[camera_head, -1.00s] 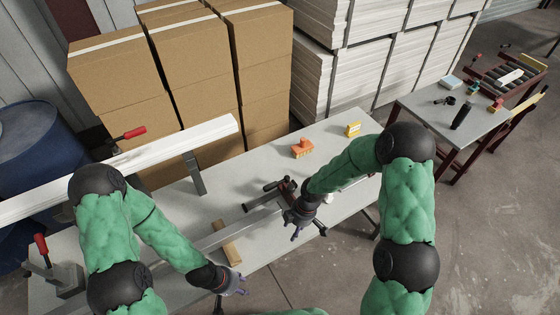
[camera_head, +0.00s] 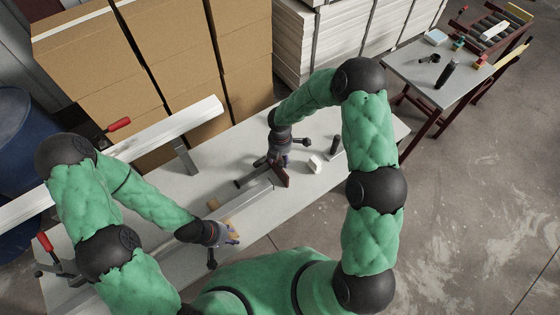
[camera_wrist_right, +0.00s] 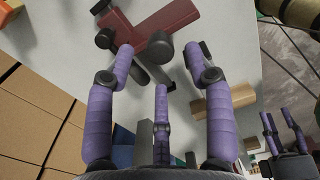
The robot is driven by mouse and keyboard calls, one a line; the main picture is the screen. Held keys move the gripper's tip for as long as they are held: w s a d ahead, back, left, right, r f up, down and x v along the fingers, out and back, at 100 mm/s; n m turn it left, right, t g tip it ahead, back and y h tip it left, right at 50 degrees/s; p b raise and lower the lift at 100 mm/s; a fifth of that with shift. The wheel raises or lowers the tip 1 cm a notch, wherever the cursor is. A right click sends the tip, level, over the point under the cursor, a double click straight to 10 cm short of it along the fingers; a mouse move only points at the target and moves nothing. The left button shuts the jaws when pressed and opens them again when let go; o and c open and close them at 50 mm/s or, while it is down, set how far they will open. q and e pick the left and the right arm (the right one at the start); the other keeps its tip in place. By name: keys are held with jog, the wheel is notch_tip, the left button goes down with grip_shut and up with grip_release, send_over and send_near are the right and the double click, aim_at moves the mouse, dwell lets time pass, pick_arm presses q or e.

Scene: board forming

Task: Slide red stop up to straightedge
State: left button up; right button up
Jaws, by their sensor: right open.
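The dark red stop (camera_head: 280,174) stands at the right end of the long metal straightedge (camera_head: 245,203) on the grey table. I cannot tell whether they touch. The stop is close and large in the right wrist view (camera_wrist_right: 165,24), with black knobs on it. My right gripper (camera_head: 271,160) is at the far side of the stop, partly hiding it. In the wrist view its purple fingers (camera_wrist_right: 159,50) are spread and empty, just short of the stop. My left gripper (camera_head: 230,238) is low by the table's front edge, near the straightedge; its opening is unclear.
A wooden block (camera_head: 218,208) lies by the straightedge. A white block (camera_head: 315,164) and a dark cylinder (camera_head: 335,144) stand right of the stop. A long white board (camera_head: 165,128) rests at the back left on supports. The table's right end (camera_head: 375,133) is largely clear.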

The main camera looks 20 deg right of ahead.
aim_at(280, 162)
pick_arm(q)
jog(key=shift+r, duration=0.15)
pick_arm(e)
jog(key=shift+f, duration=1.95)
